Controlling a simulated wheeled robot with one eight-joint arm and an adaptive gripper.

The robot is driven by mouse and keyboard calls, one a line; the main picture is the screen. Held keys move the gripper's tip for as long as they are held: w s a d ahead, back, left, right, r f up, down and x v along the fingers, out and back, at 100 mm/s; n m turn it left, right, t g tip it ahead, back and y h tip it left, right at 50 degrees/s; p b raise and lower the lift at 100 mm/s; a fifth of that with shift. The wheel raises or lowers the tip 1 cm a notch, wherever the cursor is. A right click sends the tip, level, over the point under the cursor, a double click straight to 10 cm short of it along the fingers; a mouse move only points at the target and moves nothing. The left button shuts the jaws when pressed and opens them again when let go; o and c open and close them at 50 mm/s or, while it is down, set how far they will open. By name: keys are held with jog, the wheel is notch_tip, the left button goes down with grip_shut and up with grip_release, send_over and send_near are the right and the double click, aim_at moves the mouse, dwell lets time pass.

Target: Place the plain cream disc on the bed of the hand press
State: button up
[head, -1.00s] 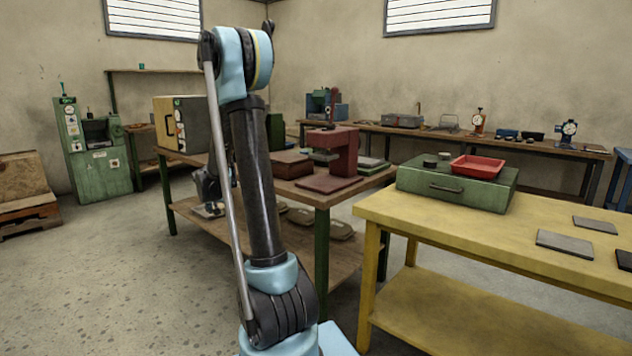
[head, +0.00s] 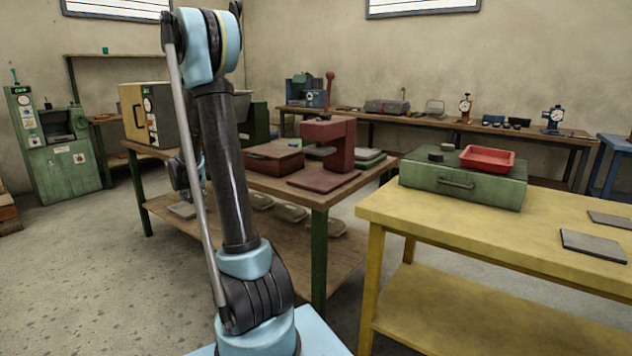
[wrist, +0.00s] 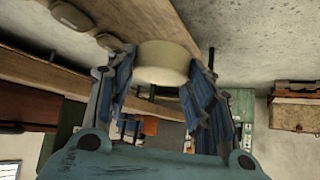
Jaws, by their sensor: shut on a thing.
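The plain cream disc (wrist: 162,62) is a thick, round, pale piece held between the blue-padded fingers of my gripper (wrist: 163,78) in the wrist view. In the head view the gripper is mostly hidden behind my arm, and the disc does not show clearly. The dark red hand press (head: 338,148) stands on the wooden table with green legs, to the right of my arm. Its flat red-brown bed (head: 323,180) lies at its front and looks bare. The gripper is to the left of the press and apart from it.
A brown wooden box (head: 273,158) stands left of the press, and a cream-fronted cabinet (head: 150,115) farther left. The yellow table (head: 470,235) at right holds a green drawer box (head: 463,183) with a red tray (head: 487,158). Open floor (head: 90,280) lies at left.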

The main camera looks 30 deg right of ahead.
jog(key=shift+a, duration=0.1)
jog(key=s+d+r+m+g+h, duration=0.1)
jog(key=s+d+r+m+h, duration=0.15)
jog(key=s+d, duration=0.75)
jog(key=s+d+r+m+g+h, duration=0.1)
jog(key=s+d+r+m, duration=0.2)
jog(key=s+d, duration=0.7)
jog(key=s+d+r+m+g+h, duration=0.1)
jog(key=s+d+r+m+g, duration=0.1)
jog(key=s+d, duration=0.8)
jog(key=w+d, duration=0.3)
jog(key=d, duration=0.2)
jog(key=w+d, duration=0.4)
jog(key=d, duration=0.1)
jog(key=w+d, duration=0.4)
jog(key=d, duration=0.1)
jog(key=shift+d+r, duration=0.15)
jog(key=shift+d, duration=0.1)
jog(key=shift+f, duration=0.3)
jog(key=shift+f, duration=0.1)
jog(key=o, duration=1.2)
jog(key=shift+a, duration=0.1)
jog(key=shift+c, duration=0.2)
